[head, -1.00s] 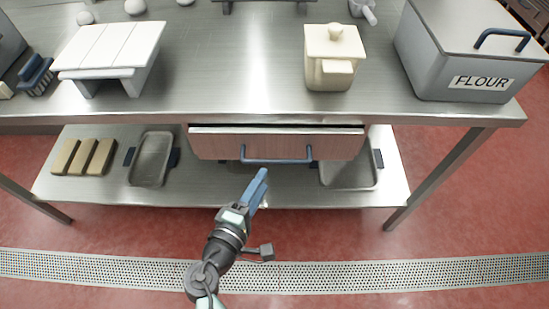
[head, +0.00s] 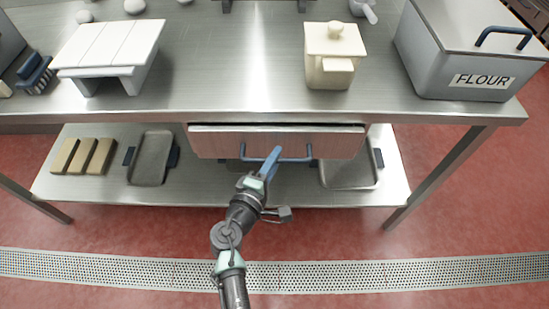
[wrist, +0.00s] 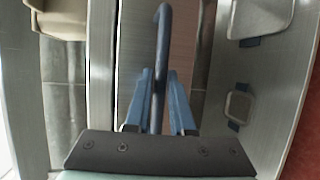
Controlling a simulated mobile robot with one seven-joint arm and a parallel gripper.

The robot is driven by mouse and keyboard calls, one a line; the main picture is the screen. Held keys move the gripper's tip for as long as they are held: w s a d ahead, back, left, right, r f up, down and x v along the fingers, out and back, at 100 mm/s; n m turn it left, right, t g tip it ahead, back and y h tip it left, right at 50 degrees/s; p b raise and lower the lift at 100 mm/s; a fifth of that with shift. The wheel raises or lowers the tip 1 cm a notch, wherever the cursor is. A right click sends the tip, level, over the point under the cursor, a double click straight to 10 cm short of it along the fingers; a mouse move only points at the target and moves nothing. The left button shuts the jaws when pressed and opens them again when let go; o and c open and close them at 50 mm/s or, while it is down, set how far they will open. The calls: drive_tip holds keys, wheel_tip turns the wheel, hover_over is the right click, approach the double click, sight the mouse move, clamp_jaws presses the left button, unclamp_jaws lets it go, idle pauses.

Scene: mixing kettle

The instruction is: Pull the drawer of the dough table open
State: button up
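In the wrist view the handle (wrist: 161,50) runs between the two blue fingers of my gripper (wrist: 160,92). The fingers stand apart on either side of the bar, with a gap visible at least on the right. Contact with the bar cannot be told.
On the tabletop (head: 220,80) are a white stand (head: 112,45), a cream jar (head: 330,45) and a flour bin (head: 460,60). The lower shelf (head: 225,190) holds metal trays (head: 152,158) and tan blocks (head: 83,156). The floor in front is clear.

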clamp_jaws()
idle(1.1)
